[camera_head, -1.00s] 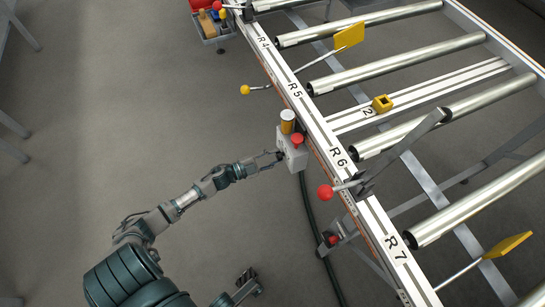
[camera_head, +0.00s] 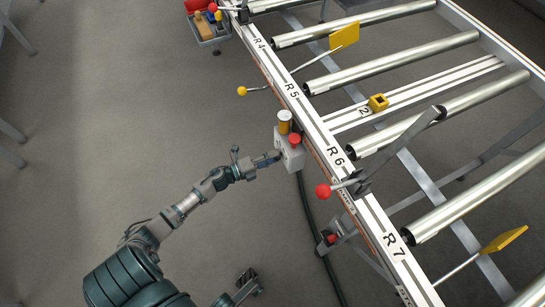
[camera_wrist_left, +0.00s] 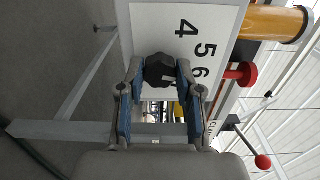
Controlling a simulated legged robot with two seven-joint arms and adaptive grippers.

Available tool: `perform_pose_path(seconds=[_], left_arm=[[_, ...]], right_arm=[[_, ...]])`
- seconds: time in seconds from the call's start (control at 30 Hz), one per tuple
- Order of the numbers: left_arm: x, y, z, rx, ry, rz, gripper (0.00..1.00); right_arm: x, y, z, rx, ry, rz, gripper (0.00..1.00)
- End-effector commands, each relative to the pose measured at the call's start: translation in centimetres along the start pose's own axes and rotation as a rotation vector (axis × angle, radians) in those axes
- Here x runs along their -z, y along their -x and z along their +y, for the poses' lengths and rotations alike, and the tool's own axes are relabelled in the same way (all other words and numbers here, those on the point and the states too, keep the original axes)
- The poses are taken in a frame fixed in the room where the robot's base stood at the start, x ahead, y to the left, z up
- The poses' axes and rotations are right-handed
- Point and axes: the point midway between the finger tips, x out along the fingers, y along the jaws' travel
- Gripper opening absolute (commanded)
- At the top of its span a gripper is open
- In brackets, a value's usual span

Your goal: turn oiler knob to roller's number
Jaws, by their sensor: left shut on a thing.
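The oiler is a pale box (camera_head: 290,155) on the near side rail, with an amber cylinder and a red button on top. In the left wrist view, its white panel (camera_wrist_left: 150,25) shows 4, 5 and 6 turned sideways beside a black knob (camera_wrist_left: 159,68). My left gripper (camera_head: 277,156) is at the box; in the wrist view its blue-padded fingers (camera_wrist_left: 160,82) are shut on the knob from both sides. The knob's pointer is not clear. My right gripper (camera_head: 248,279) hangs low over the floor, away from the box; its fingers are too small to read.
The conveyor rail (camera_head: 318,128) carries labels R4 to R7 beside metal rollers (camera_head: 392,63). A red-ball lever (camera_head: 323,191) stands near R6, a yellow-ball lever (camera_head: 242,91) near R5. A dark hose (camera_head: 308,215) runs down from the box. A parts tray (camera_head: 207,37) is at top left.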

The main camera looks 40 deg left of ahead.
Motion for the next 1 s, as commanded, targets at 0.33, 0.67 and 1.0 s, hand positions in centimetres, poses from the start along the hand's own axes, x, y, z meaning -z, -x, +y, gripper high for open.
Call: perform_pose_path(seconds=[0.33, 0.67, 1.0], left_arm=[[0.23, 0.28, 0.87, -0.014, -0.107, 0.002, 0.00], [0.27, 0.29, 0.94, -0.016, -0.120, 0.003, 0.00], [0.21, 0.24, 0.77, -0.013, -0.120, 0.002, 0.60]], right_arm=[[-0.15, -0.15, 0.07, 0.004, 0.001, 0.010, 0.40], [-0.09, -0.29, 0.08, 0.005, 0.002, 0.016, 0.40], [-0.11, -0.06, 0.09, 0.001, 0.001, 0.007, 0.40]])
